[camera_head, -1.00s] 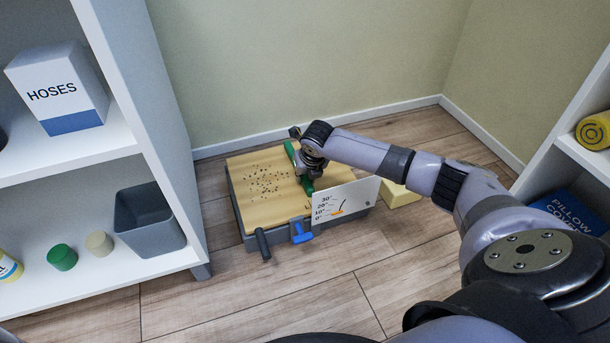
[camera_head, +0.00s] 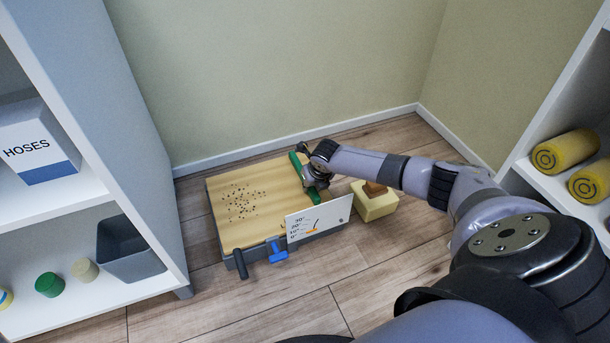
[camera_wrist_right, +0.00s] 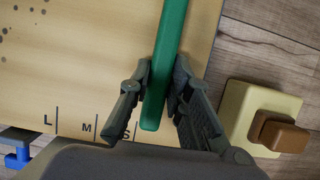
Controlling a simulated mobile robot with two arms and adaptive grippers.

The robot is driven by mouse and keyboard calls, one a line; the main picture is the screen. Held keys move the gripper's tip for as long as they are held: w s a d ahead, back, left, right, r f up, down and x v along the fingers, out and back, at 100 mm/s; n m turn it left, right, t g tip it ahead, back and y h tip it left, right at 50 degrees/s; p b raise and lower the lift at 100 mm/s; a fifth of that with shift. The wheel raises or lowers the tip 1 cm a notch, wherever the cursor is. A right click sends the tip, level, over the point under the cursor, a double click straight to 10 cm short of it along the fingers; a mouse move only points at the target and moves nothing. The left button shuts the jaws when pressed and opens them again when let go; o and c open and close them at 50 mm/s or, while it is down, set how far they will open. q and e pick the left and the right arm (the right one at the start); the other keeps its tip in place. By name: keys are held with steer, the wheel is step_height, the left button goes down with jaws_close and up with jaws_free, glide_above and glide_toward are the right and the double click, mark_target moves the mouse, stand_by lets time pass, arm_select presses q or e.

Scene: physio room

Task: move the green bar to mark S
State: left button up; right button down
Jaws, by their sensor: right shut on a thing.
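The green bar (camera_head: 298,171) lies across the tan board (camera_head: 231,212), near its right end, in the head view. My right gripper (camera_head: 309,182) is at the bar; in the right wrist view its two fingers (camera_wrist_right: 158,90) are shut on the green bar (camera_wrist_right: 169,50) from both sides. Marks L, M and S are printed along the board's near edge in the wrist view. The bar's near end is just to the right of mark S (camera_wrist_right: 127,133). My left gripper is out of view.
The board has an angle-scale plate (camera_head: 318,218), a blue knob (camera_head: 277,252) and a dark handle (camera_head: 240,263) at its front. A yellow block (camera_head: 374,205) with a brown piece on top stands right of it. Shelves (camera_head: 110,300) flank both sides.

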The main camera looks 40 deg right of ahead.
steer(key=shift+d, duration=0.35)
steer(key=c, duration=1.5)
jaws_free()
steer(key=shift+a+r, duration=0.1)
steer(key=shift+s+r, duration=0.15)
steer(key=shift+r, duration=0.05)
steer(key=v, duration=1.1)
steer(key=shift+s+r, duration=0.15)
steer(key=shift+s, duration=0.05)
steer(key=shift+a, duration=0.1)
